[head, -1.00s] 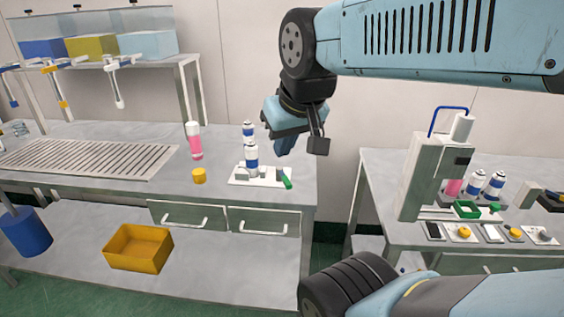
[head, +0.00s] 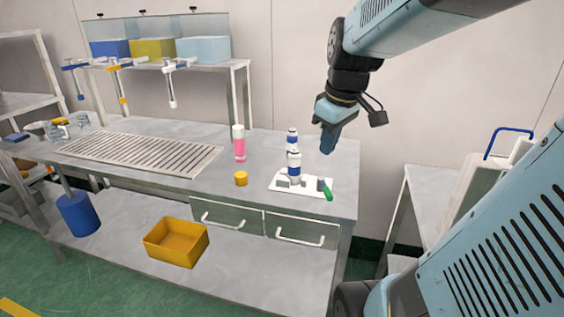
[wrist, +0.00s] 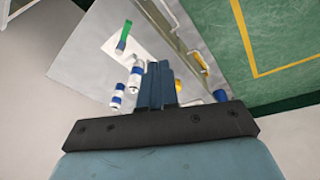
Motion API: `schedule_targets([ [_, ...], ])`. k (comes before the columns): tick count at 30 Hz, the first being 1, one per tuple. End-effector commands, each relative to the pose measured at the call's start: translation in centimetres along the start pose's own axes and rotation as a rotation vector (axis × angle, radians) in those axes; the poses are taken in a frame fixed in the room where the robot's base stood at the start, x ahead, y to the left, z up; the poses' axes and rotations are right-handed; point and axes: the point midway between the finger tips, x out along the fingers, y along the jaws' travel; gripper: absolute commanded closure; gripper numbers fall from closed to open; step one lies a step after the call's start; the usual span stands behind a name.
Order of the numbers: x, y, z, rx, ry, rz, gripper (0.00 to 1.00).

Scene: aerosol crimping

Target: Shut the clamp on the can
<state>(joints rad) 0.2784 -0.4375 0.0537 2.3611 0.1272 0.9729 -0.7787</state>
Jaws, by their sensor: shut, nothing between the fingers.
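A white and blue can (head: 294,168) stands upright on a white clamp plate (head: 283,190) near the right end of the bench. A second can shows behind it (head: 291,140). The clamp's green handle (head: 326,191) sticks out at the plate's right side. It also shows in the wrist view as a green handle (wrist: 126,31) pointing away from the plate. My gripper (head: 328,144) is shut and empty, above and to the right of the can, apart from it. In the wrist view my gripper's fingers (wrist: 156,75) are together, beside the can (wrist: 134,76).
A pink bottle (head: 239,143) and a yellow cap (head: 241,178) stand left of the plate. A slotted grille (head: 140,152) covers the bench's left part. A yellow bin (head: 176,242) sits on the lower shelf. Drawer handles (head: 300,238) stick out below the bench's front edge.

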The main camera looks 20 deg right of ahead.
Motion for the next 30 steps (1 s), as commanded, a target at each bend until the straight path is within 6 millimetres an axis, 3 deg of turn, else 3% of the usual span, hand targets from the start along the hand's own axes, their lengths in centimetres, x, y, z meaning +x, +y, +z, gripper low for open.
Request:
schedule_targets([
  [8, 4.1, 7.2, -0.3, -0.316, -0.041, -0.156, 1.00],
  [18, 9.6, 15.6, 2.1, -0.677, 0.077, -0.327, 1.00],
  [24, 11.5, 18.3, 3.5, -0.802, 0.152, -0.361, 1.00],
  [30, 12.5, 18.7, 3.8, -0.838, 0.176, -0.368, 1.00],
])
